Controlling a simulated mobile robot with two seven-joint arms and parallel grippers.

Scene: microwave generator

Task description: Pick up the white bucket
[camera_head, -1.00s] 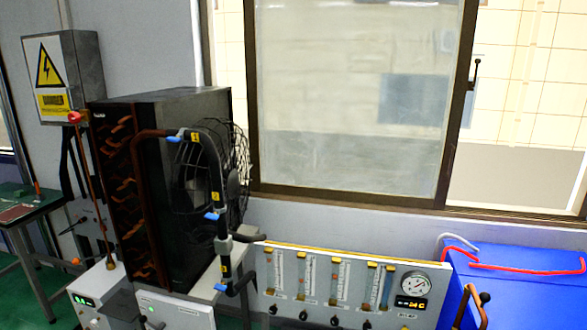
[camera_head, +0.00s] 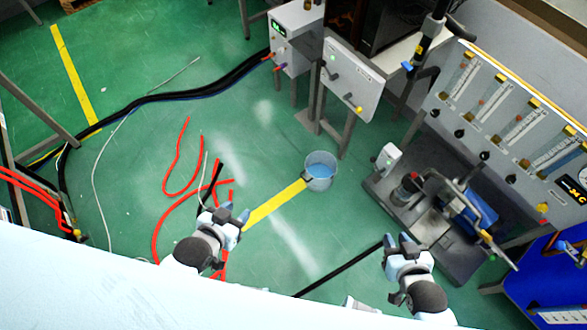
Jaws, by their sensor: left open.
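The bucket (camera_head: 319,183) stands upright on the green floor in the head view. It looks pale grey-white, with blue showing inside it, and sits at the end of a yellow floor stripe. My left gripper (camera_head: 232,214) is open and empty, to the left of the bucket and nearer to me, apart from it. My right gripper (camera_head: 398,243) is to the right of the bucket and nearer to me, also apart from it. Its fingers appear spread with nothing between them.
Red hoses (camera_head: 160,215) lie on the floor left of the bucket. A pump unit (camera_head: 440,215) stands to its right, and a bench with a white control box (camera_head: 350,85) stands behind it. Green floor around the bucket is mostly clear.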

